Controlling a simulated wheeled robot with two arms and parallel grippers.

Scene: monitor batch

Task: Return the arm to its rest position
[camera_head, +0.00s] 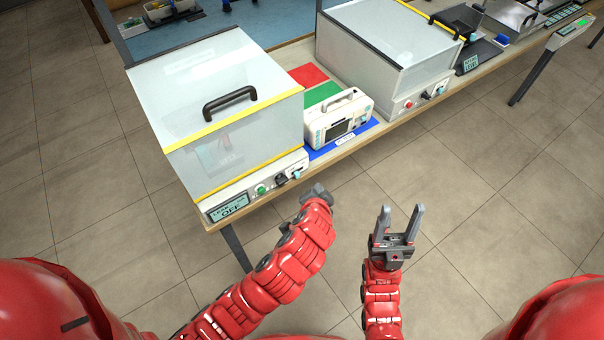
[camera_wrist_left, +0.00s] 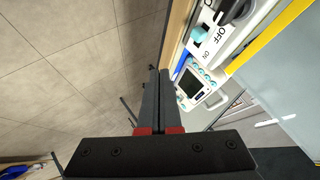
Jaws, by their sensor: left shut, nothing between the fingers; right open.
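My left gripper (camera_head: 317,194) is at the end of the red arm coming in from the left, just in front of the table edge, beside the left chamber. In the left wrist view its two dark fingers (camera_wrist_left: 158,100) are shut together with nothing between them. My right gripper (camera_head: 402,222) is open and empty, its fingers pointing up over the bare floor. Both grippers are apart from everything on the table.
The left lidded chamber (camera_head: 222,140) has a black handle and a panel reading OFF. A white monitor (camera_head: 337,120) stands on a blue mat area beside it. A second chamber (camera_head: 390,45) stands further right on the table (camera_head: 408,120). Tiled floor (camera_head: 500,210) is clear at right.

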